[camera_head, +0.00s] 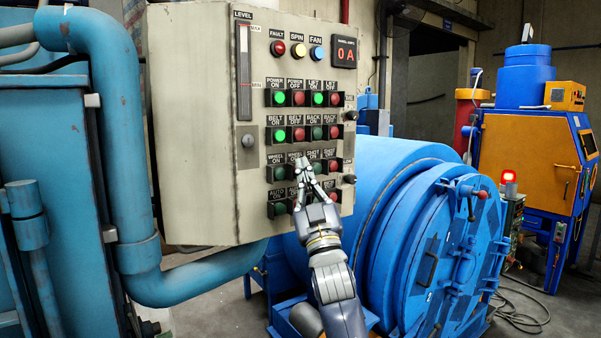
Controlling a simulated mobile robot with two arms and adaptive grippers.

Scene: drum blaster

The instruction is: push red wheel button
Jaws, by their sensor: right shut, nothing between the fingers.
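A grey control panel (208,150) with rows of labelled buttons fills the centre left of the head view. In its third button row, a dark green button (279,173) sits under the WHEEL ON label. The position to its right, under the other WHEEL label, is covered by my right gripper (302,161), so the red wheel button is mostly hidden. My right gripper is shut and empty, its fingertips pointing up at that spot. Whether the tips touch the button cannot be told. My left gripper is not in view.
Other buttons surround the fingertips closely, such as the red BELT OFF button (298,134) above. A blue drum (437,260) lies behind and right of my arm. A teal pipe (115,130) runs left of the panel. An orange machine (525,160) stands at far right.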

